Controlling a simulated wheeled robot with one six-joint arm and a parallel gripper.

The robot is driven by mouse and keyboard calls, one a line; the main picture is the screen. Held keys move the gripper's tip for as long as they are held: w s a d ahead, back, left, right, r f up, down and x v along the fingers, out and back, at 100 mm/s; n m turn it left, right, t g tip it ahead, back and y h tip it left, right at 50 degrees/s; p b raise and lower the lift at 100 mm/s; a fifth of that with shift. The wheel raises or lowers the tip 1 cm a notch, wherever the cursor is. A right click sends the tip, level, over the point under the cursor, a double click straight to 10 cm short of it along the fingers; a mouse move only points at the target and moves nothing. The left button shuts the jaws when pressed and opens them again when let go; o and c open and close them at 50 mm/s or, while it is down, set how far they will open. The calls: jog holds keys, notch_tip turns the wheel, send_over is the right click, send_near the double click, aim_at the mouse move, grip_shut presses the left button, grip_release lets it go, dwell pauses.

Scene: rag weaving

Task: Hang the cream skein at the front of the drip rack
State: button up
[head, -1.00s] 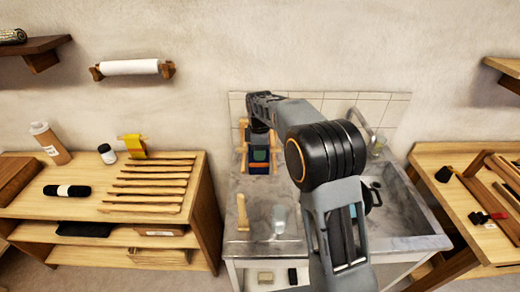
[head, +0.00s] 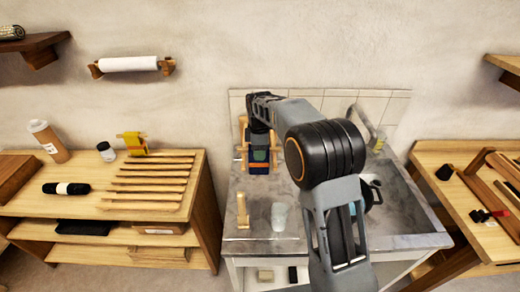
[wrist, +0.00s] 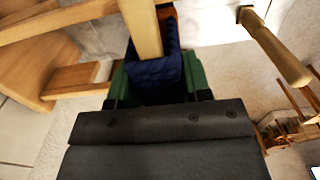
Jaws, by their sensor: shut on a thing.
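My gripper (head: 260,135) is over the drip rack (head: 243,135) on the stone counter, partly hidden by my arm. In the wrist view its dark body (wrist: 165,145) fills the bottom. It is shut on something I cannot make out. A green skein (wrist: 196,75) shows just beyond it on both sides. A navy skein (wrist: 155,75) hangs over the wooden rail (wrist: 142,28) past the green, with a bit of orange (wrist: 166,12) behind. I cannot make out the cream skein in either view.
A clear cup (head: 281,216) and a wooden block (head: 242,210) stand on the counter before the rack. The sink (head: 405,210) is to the right. The left bench holds wooden slats (head: 150,178) and a black roll with a white band (head: 66,188).

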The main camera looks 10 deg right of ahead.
jog(key=shift+f+b, duration=0.95)
jog(key=shift+f, duration=0.75)
jog(key=shift+r, duration=0.1)
jog(key=o, duration=1.1)
jog(key=shift+c, duration=0.2)
notch_tip(320, 180, up, 14)
jog(key=shift+f, duration=0.1)
